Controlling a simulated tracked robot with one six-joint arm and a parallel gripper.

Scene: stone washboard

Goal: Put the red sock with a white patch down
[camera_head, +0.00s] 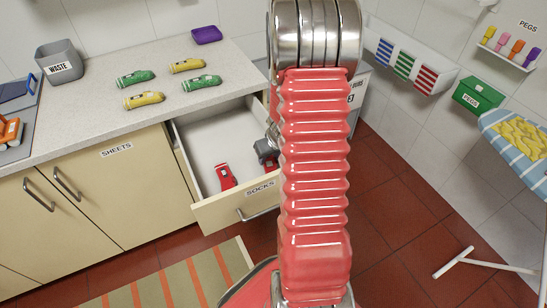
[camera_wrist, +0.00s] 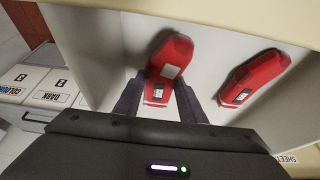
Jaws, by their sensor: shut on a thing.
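The red sock with a white patch (camera_wrist: 172,58) is between the two dark fingers of my gripper (camera_wrist: 158,102) in the wrist view; the gripper is shut on it. The sock is over the inside of the open drawer labelled SOCKS (camera_head: 222,213). I cannot tell whether it touches the drawer floor. In the head view my gripper (camera_head: 267,148) is at the drawer's right side, partly hidden by my arm; only a bit of red shows below it. A second red sock (camera_head: 226,177) lies in the drawer to the left, and also shows in the wrist view (camera_wrist: 255,75).
Green and yellow rolled socks (camera_head: 135,78) lie on the counter (camera_head: 100,107), with a grey waste bin (camera_head: 60,62) and a purple container (camera_head: 206,35) behind. The drawer's left and back floor is bare. Boxes labelled DARK (camera_wrist: 52,88) stand beyond the drawer.

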